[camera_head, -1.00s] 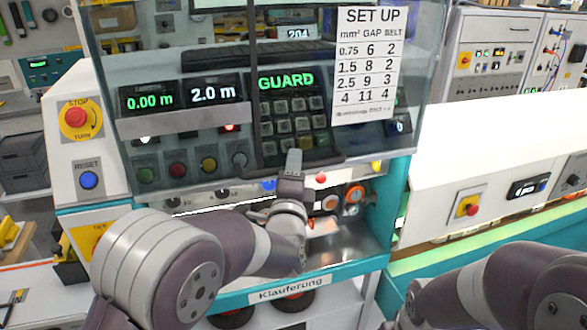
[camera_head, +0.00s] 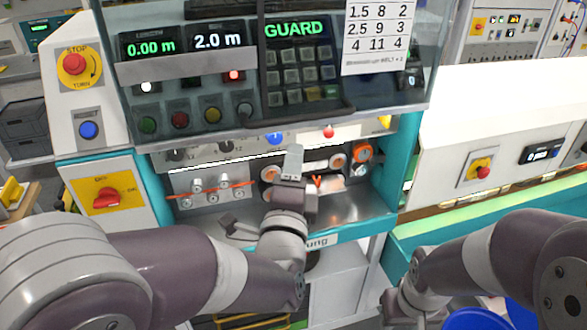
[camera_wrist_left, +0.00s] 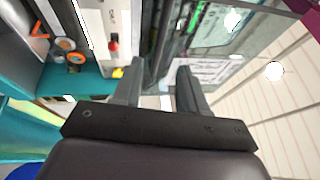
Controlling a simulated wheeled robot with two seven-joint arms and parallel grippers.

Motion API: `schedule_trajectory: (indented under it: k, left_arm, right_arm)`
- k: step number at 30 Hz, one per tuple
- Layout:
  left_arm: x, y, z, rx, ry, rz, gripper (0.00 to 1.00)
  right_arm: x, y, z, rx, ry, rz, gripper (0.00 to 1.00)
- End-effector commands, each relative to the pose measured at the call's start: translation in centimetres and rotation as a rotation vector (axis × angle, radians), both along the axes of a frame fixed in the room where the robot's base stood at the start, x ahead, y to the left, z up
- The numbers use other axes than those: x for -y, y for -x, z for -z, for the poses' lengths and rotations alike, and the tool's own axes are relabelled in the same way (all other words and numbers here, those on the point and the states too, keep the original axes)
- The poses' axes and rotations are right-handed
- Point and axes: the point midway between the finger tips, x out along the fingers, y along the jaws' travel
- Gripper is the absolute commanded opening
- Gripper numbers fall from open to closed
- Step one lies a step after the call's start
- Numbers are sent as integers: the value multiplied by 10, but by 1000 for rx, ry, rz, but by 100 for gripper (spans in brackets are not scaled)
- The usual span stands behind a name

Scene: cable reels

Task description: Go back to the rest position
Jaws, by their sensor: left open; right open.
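My left gripper (camera_head: 292,163) reaches up from the lower left in the head view. It is in front of the lower work bay of the machine (camera_head: 372,209), below the keypad panel. In the left wrist view its two grey fingers (camera_wrist_left: 160,88) are apart with nothing between them. My right arm (camera_head: 470,268) bends in from the lower right in the head view. Its gripper is out of the picture below.
The clear guard (camera_head: 415,60) with a setup sheet hangs above the bay. A red stop button (camera_head: 74,65) and red rotary switch (camera_head: 106,199) are at left. A white housing (camera_head: 500,125) stands at right. A blue bin (camera_head: 474,318) is at the bottom right.

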Motion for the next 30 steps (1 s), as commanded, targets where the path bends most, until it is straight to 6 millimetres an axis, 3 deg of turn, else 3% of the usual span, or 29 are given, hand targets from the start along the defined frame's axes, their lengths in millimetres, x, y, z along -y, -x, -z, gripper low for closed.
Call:
schedule_trajectory:
  k: [8, 11, 14, 15, 17, 19, 22, 24, 26, 27, 30]
  left_arm:
    - [0, 0, 0, 0, 5, 1, 42]
    - [4, -2, 8, -54, 120, 39, 42]
    - [28, 6, 58, -338, 396, 169, 42]
    - [38, 17, 86, -523, 534, 201, 42]
    - [34, 38, 132, -827, 747, 136, 42]
    - [2, 72, 181, -1142, 977, -117, 42]
    - [-63, 124, 219, -1360, 1194, -608, 42]
    - [-105, 153, 228, -1387, 1268, -889, 42]
    - [-135, 167, 229, -1380, 1292, -1033, 42]
    - [-149, 165, 228, -1354, 1320, -1063, 42]
    - [-166, 161, 227, -1309, 1382, -1107, 42]
  right_arm:
    - [0, 0, 0, 0, 0, 0, 43]
    - [0, 0, 0, 0, 0, 0, 43]
    - [0, 0, 0, 0, 0, 0, 43]
    - [0, 0, 0, 0, 0, 0, 43]
    - [0, 0, 0, 0, 0, 0, 43]
    - [0, 0, 0, 0, 0, 0, 43]
    - [0, 0, 0, 0, 0, 0, 43]
    - [0, 0, 0, 0, 0, 0, 43]
    - [0, 0, 0, 0, 0, 0, 43]
    - [0, 0, 0, 0, 0, 0, 43]
    - [0, 0, 0, 0, 0, 0, 43]
